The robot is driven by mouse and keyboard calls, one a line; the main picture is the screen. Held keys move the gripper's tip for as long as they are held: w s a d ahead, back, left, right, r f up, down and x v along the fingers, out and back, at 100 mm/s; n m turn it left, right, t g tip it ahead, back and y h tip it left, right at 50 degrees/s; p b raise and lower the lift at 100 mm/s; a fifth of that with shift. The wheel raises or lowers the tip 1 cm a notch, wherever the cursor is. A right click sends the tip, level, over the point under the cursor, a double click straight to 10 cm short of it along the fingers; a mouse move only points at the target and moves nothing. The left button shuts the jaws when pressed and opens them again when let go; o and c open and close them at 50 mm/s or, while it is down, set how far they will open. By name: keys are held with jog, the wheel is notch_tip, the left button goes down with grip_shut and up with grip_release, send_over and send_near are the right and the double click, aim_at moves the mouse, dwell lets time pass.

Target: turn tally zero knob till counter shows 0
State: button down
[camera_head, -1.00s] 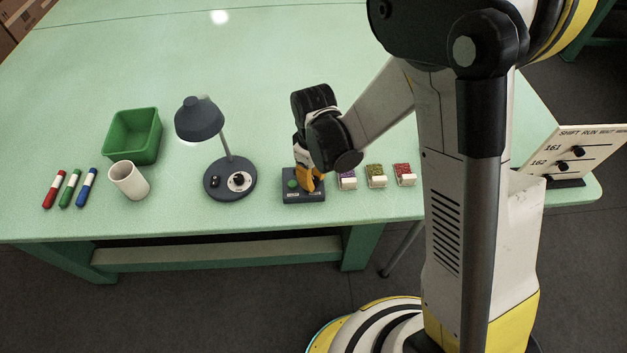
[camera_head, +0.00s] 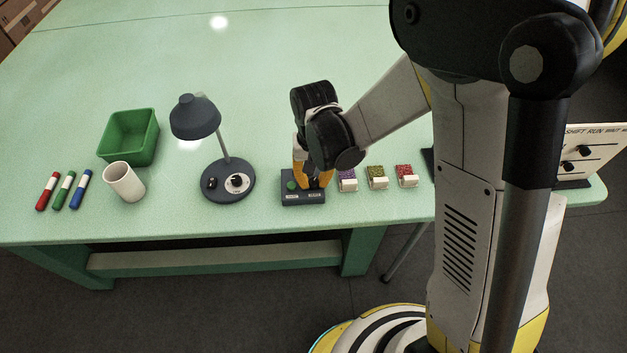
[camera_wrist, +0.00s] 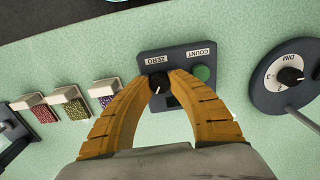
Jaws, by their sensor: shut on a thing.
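The tally box (camera_head: 303,200) is a dark box near the front edge of the green table; it also shows in the wrist view (camera_wrist: 177,59). It has a green button (camera_wrist: 203,73) by the COUNT label and a black knob (camera_wrist: 159,83) by the ZERO label. My gripper (camera_wrist: 159,82) has yellow fingers shut on the zero knob from both sides. A white mark on the knob points toward the gripper's palm. In the head view my gripper (camera_head: 314,178) stands over the box. The counter display is mostly hidden behind a finger, and I cannot read a number.
A desk lamp (camera_head: 228,184) with a DIM dial stands left of the box. Several small bins, with purple (camera_head: 347,179), green (camera_head: 376,175) and red (camera_head: 405,173) contents, sit right. A white cup (camera_head: 124,183), green bin (camera_head: 153,131) and markers (camera_head: 65,191) lie farther left.

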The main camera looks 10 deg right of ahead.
jog(key=shift+m, duration=0.6)
